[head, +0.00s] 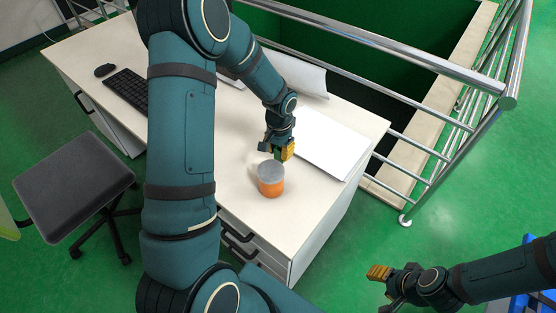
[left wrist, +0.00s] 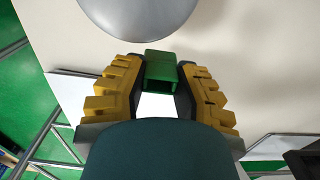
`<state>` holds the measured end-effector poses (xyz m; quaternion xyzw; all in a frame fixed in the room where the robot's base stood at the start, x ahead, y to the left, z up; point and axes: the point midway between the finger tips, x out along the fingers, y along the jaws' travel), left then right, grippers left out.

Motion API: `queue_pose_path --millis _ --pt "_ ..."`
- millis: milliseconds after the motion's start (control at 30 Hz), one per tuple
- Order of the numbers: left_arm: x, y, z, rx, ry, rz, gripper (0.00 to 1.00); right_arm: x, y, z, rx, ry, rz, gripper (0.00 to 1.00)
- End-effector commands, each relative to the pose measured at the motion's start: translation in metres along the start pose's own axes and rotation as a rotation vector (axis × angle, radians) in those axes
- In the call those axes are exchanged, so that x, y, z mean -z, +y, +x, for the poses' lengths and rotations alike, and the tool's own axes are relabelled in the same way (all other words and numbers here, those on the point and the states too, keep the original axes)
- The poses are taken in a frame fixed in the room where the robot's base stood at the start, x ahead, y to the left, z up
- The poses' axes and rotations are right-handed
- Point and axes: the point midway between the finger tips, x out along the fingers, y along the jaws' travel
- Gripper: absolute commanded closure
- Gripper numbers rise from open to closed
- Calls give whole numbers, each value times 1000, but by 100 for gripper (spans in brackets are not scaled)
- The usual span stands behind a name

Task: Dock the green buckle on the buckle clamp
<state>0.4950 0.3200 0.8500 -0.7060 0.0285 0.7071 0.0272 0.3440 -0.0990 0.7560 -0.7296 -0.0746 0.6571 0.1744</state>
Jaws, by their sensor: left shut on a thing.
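My left gripper (head: 281,151) is over the white desk, with its yellow fingers shut on the green buckle (head: 277,154). In the left wrist view, the green buckle (left wrist: 161,71) sits between the two yellow finger pads of the gripper (left wrist: 160,85). An orange cylinder with a grey top (head: 271,179) stands upright on the desk just in front of the gripper. Its round grey top also shows in the left wrist view (left wrist: 140,12), beyond the buckle and apart from it. I cannot make out a buckle clamp. My right gripper (head: 379,272) is away from the desk; its finger gap is unclear.
White sheets or a folder (head: 318,140) lie right of the left gripper. A keyboard (head: 128,91) and mouse (head: 104,70) are at the desk's left. A metal railing (head: 420,65) runs behind the desk. A dark stool (head: 75,180) stands at the left.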

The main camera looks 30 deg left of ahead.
Motion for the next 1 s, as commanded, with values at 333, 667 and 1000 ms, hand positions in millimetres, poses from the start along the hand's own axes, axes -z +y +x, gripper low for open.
queue_pose_path --millis 333,667,1000 --pt "0 0 34 0 -2 -1 100 1 3 7 0 3 -1 53" --pt "1 0 47 1 2 -1 100 1 3 9 0 5 -1 53" --pt "0 0 50 1 1 -1 47 2 4 12 0 7 -1 53"
